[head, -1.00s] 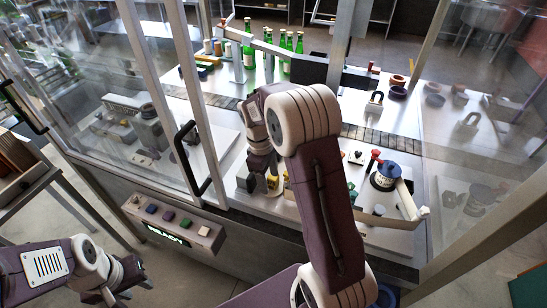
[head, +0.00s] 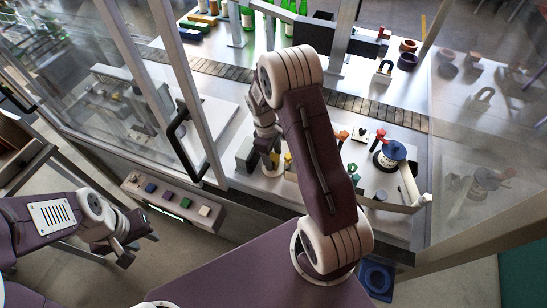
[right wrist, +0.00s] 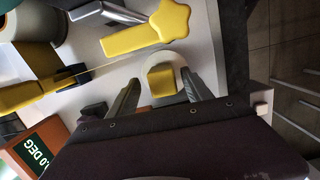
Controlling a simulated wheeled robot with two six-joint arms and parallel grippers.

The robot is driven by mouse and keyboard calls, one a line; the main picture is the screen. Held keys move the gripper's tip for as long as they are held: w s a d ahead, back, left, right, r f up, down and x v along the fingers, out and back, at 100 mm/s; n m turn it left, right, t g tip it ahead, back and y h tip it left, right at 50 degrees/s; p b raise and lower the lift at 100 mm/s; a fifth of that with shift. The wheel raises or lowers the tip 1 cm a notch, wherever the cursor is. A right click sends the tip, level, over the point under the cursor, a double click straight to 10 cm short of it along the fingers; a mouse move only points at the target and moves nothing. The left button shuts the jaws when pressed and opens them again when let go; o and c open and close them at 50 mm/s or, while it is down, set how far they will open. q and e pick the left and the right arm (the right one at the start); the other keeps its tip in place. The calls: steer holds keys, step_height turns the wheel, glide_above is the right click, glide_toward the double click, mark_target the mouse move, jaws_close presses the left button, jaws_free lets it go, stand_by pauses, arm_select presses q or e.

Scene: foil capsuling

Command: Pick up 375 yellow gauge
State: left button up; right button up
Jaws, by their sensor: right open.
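A small yellow block (right wrist: 162,80) sits on a pale round disc in the right wrist view. No 375 marking is readable on it. My right gripper (right wrist: 160,92) is open, with one finger on each side of the block and visible gaps to it. In the head view my right gripper (head: 268,158) is low over the bench inside the enclosure, and its arm hides part of the area. A yellow star-headed piece (right wrist: 150,32) lies beyond the block. My left gripper (head: 139,247) is open and empty, outside the enclosure.
A blue-topped round device (head: 390,154) stands right of my arm. The glass door's handle (head: 178,140) is to the left.

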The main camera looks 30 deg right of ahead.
steer(key=shift+s+a+f, duration=0.2)
steer(key=shift+s+f, duration=0.15)
steer(key=shift+s, duration=0.1)
steer(key=shift+w+d+f, duration=0.15)
steer(key=shift+w+d, duration=0.05)
steer(key=shift+w, duration=0.05)
steer(key=c, duration=1.2)
jaws_close()
steer(key=shift+s+a, duration=0.1)
